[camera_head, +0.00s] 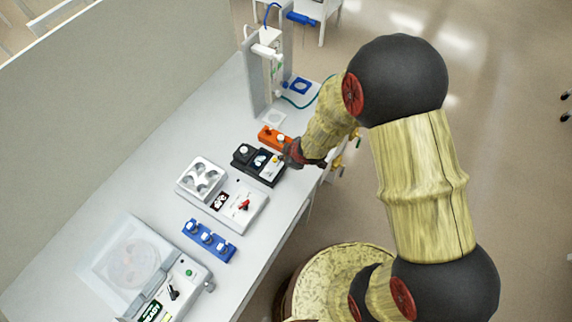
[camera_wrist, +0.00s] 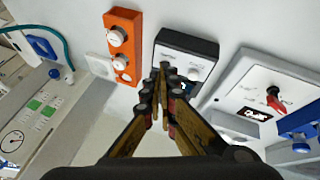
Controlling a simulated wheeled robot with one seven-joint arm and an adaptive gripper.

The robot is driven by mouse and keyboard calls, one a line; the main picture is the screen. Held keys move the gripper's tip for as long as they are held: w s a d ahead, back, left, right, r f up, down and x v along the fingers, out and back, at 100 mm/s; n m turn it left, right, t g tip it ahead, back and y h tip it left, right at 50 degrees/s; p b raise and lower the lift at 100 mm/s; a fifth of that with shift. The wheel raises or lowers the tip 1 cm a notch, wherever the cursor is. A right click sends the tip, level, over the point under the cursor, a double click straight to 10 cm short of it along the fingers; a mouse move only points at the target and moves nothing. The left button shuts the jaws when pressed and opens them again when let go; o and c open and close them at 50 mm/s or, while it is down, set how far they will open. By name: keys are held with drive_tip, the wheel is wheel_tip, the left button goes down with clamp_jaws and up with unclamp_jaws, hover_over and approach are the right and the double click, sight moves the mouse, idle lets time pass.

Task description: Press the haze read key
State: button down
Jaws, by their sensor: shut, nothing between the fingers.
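My gripper (camera_head: 293,155) is shut and empty, its fingertips close to the right end of a small black-framed instrument (camera_head: 248,170). In the wrist view the shut fingers (camera_wrist: 162,72) point at this instrument (camera_wrist: 196,45) and cover part of its pale panel. The panel bears small round controls, one of them just beyond the fingertips. I cannot read their labels, so I cannot tell which is the haze read key. Whether the fingertips touch the panel is also unclear.
An orange block with white knobs (camera_head: 272,138) stands just behind the instrument. A white unit with a red-handled switch (camera_head: 258,203), a blue block with white knobs (camera_head: 197,235) and a white device with a green button (camera_head: 189,272) stand nearer. A stand (camera_head: 270,65) is at the far end.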

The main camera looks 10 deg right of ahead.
sight(273, 161)
drive_tip(key=w+a+r+n+t+y, duration=0.2)
drive_tip(key=w+a+r, duration=0.2)
drive_tip(key=shift+a+r+n+y, duration=0.2)
drive_tip(key=shift+r+n+y, duration=0.1)
drive_tip(key=shift+r+n, duration=0.1)
drive_tip(key=shift+f, duration=0.2)
wheel_tip(273, 161, down, 9)
drive_tip(key=b, duration=0.6)
drive_tip(key=shift+r+b, duration=0.2)
drive_tip(key=shift+b, duration=0.15)
idle(0.8)
drive_tip(key=shift+f+b, duration=0.4)
drive_tip(key=shift+b, duration=0.05)
drive_tip(key=shift+f+b, duration=0.35)
drive_tip(key=shift+b, duration=0.05)
idle(0.5)
drive_tip(key=shift+r, duration=0.15)
drive_tip(key=shift+r+p, duration=0.55)
drive_tip(key=shift+r, duration=0.1)
